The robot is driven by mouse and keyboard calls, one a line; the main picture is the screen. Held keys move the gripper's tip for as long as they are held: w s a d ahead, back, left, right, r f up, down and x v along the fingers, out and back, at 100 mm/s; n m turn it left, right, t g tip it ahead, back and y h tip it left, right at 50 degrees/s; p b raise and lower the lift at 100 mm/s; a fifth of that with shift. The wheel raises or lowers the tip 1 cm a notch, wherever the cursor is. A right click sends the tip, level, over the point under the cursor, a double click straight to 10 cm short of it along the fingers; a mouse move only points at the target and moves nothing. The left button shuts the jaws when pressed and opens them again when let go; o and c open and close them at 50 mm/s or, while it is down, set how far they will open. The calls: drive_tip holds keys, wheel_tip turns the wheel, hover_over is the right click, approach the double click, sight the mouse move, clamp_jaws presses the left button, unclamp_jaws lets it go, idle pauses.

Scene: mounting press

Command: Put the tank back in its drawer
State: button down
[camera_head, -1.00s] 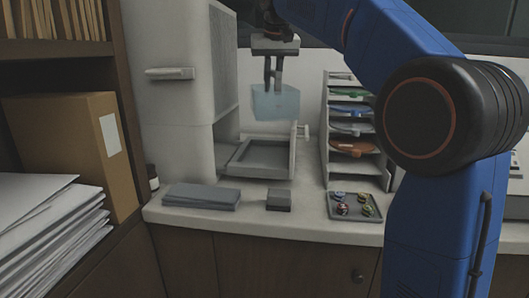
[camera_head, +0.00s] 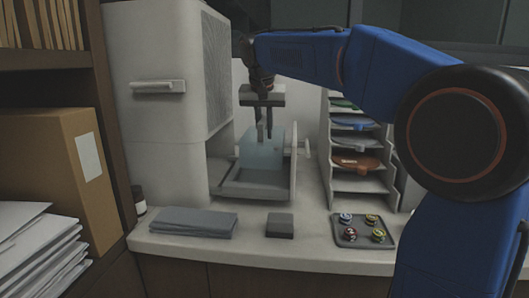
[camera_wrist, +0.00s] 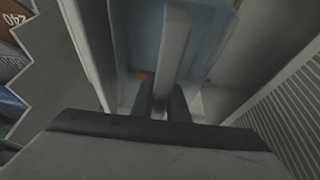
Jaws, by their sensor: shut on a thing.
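The tank is a pale blue, see-through box (camera_head: 261,152). My gripper (camera_head: 264,136) is shut on it from above, and the tank hangs upright from the fingers. It is over the open drawer (camera_head: 240,190), a grey tray pulled out beside the white press (camera_head: 160,105). In the head view the tank's lower part sits at or just above the drawer; whether it touches the floor I cannot tell. The wrist view shows the fingers (camera_wrist: 168,105) on a light bar across the tank (camera_wrist: 135,50), with a small orange spot inside.
A rack (camera_head: 345,150) with coloured discs stands close to the right of the drawer. In front on the counter lie a folded grey cloth (camera_head: 186,222), a dark grey block (camera_head: 280,225) and a small tray (camera_head: 348,240) of round pieces.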

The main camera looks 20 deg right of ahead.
sight(263, 119)
drive_tip(key=shift+f, duration=2.7)
drive_tip(key=shift+f, duration=0.15)
drive_tip(key=c, duration=1.7)
unclamp_jaws()
drive_tip(key=v, duration=1.2)
drive_tip(key=shift+s, duration=0.1)
